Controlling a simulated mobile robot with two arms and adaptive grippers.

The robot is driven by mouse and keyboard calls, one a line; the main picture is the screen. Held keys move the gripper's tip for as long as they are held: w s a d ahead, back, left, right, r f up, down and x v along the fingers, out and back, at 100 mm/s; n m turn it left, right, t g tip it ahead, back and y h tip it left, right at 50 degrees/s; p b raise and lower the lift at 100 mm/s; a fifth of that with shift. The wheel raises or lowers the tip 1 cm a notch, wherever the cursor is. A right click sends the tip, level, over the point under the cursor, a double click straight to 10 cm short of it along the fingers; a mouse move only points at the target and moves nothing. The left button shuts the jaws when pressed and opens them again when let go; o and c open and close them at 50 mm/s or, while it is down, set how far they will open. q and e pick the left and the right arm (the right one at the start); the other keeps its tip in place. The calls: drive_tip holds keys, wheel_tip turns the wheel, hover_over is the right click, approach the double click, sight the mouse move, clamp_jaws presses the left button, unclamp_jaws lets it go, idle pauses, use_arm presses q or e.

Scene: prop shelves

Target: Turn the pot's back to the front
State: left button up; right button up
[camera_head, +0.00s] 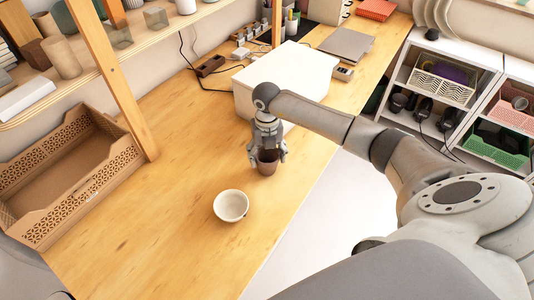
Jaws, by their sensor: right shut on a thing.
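A small brown pot (267,167) stands upright on the wooden table (160,215), close to its right edge. My right gripper (267,153) comes down from above and is shut on the pot, with a finger on each side of its upper part. The gripper hides part of the pot's rim. Which side of the pot faces front cannot be told. At the lower left corner a grey part of my own body shows, but my left gripper is not in view.
A white bowl (231,206) stands just in front of the pot, to its left. A brown crate (68,178) lies at the left beside a wooden post (117,75). A large white box (286,78) is behind the gripper. Table space left of the bowl is clear.

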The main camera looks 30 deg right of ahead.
drive_tip(key=shift+f, duration=0.15)
idle(0.5)
drive_tip(key=o, duration=1.2)
drive_tip(key=shift+o, duration=0.2)
wheel_tip(320, 180, up, 12)
